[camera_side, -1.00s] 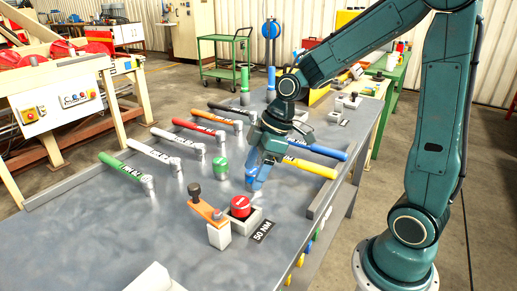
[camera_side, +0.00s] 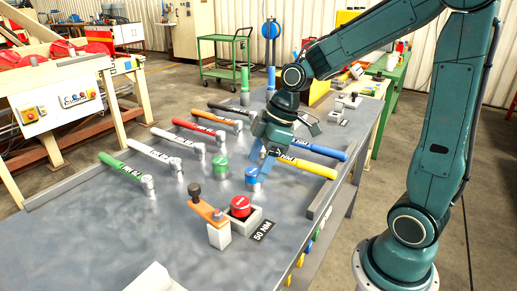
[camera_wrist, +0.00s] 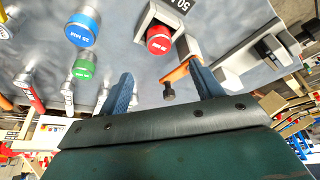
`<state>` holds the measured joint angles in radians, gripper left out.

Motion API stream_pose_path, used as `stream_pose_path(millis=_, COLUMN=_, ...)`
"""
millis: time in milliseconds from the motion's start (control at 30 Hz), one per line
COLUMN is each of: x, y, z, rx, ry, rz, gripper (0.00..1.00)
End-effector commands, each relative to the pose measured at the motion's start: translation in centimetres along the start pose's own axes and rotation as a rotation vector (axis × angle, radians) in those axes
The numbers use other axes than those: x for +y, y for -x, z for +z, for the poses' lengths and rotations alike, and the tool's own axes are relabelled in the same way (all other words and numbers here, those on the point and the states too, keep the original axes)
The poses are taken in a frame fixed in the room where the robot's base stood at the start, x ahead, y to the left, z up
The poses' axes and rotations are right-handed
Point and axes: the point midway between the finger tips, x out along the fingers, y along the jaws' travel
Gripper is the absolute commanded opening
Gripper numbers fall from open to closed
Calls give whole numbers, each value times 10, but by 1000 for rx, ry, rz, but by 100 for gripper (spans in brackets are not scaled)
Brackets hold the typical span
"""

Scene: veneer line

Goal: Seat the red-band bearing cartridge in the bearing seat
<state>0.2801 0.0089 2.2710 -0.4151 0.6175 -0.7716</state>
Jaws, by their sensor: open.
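The red-topped cartridge (camera_side: 240,206) stands upright in a grey block (camera_side: 254,219), which I take for the bearing seat, beside a "50 NM" label. How deep it sits I cannot tell. An orange lever (camera_side: 207,211) with a dark knob lies on a white post beside it, turned away from the red top. My gripper (camera_side: 266,163) is open and empty above the bench, behind the red cartridge, near the blue-topped cartridge. In the wrist view the red cartridge (camera_wrist: 158,41) shows ahead of and apart from my spread fingers (camera_wrist: 161,69).
A blue-topped cartridge (camera_side: 252,175) and a green-topped one (camera_side: 221,168) stand on the grey bench (camera_side: 110,235). Several coloured-handled torque wrenches lie behind and to the left; a yellow one (camera_side: 312,168) lies to the right of my gripper. The front left bench is mostly clear.

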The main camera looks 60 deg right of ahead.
Motion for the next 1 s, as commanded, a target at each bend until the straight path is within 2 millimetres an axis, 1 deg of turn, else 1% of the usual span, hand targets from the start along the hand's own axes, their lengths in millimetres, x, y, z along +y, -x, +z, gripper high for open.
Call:
stream_pose_path(millis=167, x=-10, y=13, z=1, rx=-11, ry=-43, rz=32, gripper=66)
stream_pose_path(millis=367, x=-32, y=40, z=7, rx=-22, ry=-151, rz=102, gripper=66)
stream_pose_path(millis=467, x=-44, y=55, z=13, rx=-22, ry=-224, rz=143, gripper=66)
stream_pose_path(millis=600, x=-62, y=74, z=24, rx=-10, ry=-330, rz=198, gripper=66)
stream_pose_path(millis=800, x=-86, y=97, z=43, rx=28, ry=-491, rz=267, gripper=66)
stream_pose_path(millis=1000, x=-103, y=112, z=61, rx=73, ry=-629, rz=312, gripper=66)
